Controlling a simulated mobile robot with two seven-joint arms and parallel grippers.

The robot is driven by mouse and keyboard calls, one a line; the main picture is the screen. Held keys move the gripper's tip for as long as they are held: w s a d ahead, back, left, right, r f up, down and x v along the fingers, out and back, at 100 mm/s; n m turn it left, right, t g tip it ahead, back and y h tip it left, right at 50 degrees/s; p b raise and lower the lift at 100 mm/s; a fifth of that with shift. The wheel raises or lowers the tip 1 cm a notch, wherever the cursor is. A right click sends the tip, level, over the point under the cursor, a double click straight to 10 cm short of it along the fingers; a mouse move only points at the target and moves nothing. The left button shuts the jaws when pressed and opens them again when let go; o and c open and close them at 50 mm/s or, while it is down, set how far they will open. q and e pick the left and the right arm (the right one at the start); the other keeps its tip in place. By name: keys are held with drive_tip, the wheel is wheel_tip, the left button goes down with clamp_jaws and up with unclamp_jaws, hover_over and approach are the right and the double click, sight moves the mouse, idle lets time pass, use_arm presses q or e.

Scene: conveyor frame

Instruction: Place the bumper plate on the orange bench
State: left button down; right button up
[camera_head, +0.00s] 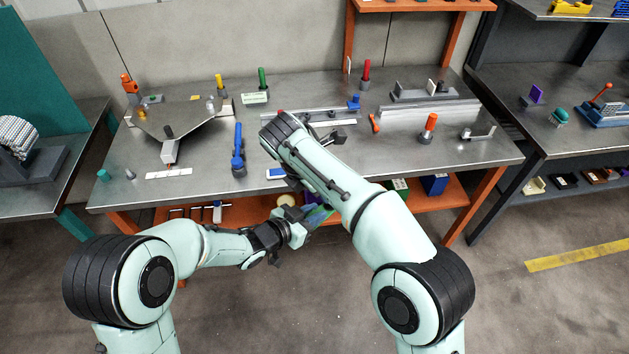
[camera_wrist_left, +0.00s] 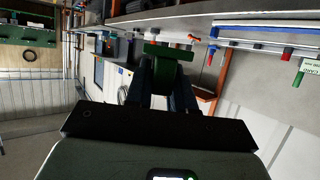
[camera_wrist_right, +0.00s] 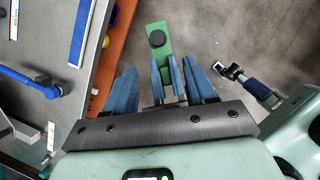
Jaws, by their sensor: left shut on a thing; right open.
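The bumper plate is a small green plate (camera_head: 320,215) with a black round knob, clear in the right wrist view (camera_wrist_right: 158,50). My left gripper (camera_head: 303,222) is shut on it and holds it in the air in front of the bench. In the left wrist view the green plate (camera_wrist_left: 168,65) stands out from between the fingers. My right gripper (camera_wrist_right: 162,70) is open, with the plate just ahead of its fingers; contact cannot be told. In the head view my right arm hides this gripper. The orange bench (camera_head: 400,158) has a grey metal top and orange legs.
On the bench stand a blue clamp (camera_head: 238,150), a dark angular plate fixture (camera_head: 180,122), an orange-capped post (camera_head: 428,128) and metal rails (camera_head: 430,112). The front right of the top is mostly bare. A lower orange shelf (camera_head: 455,192) holds bins.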

drive_tip(key=shift+n, duration=0.5)
drive_tip(key=x, duration=1.1)
drive_tip(key=shift+w+a, duration=0.1)
drive_tip(key=shift+w, duration=0.2)
drive_tip(key=c, duration=0.9)
use_arm(q)
drive_tip(key=c, duration=0.9)
unclamp_jaws()
